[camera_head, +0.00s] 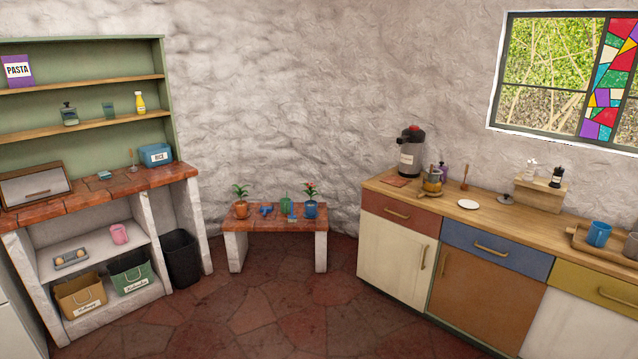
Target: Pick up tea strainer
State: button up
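I cannot make out a tea strainer for certain at this size. The right counter holds a yellow and dark pot-like item (432,183), a small upright brown utensil (465,178) and a flat white disc (468,204). A thin upright item (131,160) stands on the left tiled counter, too small to identify. My gripper is not in view.
The right wooden counter (510,218) also bears a dark-lidded appliance (410,155) and a blue mug (598,234) on a tray. A low bench (240,226) with potted plants stands at the back wall. A black bin (181,259) stands left. The middle floor is clear.

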aim_at(431, 170)
jog(key=i+j, duration=0.1)
jog(key=i, duration=0.5)
jog(key=i+j+z, duration=0.1)
jog(key=i, duration=0.5)
jog(key=i+j, duration=0.15)
jog(key=i, duration=0.4)
jog(key=i+j+z, duration=0.1)
jog(key=i+z, duration=0.3)
jog(key=i+j+z, duration=0.2)
jog(key=z, duration=0.25)
jog(key=i+j+z, duration=0.65)
jog(key=z, duration=0.15)
jog(key=i+j+z, duration=0.15)
jog(key=j+z, duration=0.3)
jog(key=i+j+z, duration=0.1)
jog(key=j+z, duration=0.15)
jog(key=j, duration=0.45)
jog(key=j+z, duration=0.25)
jog(key=j, duration=0.5)
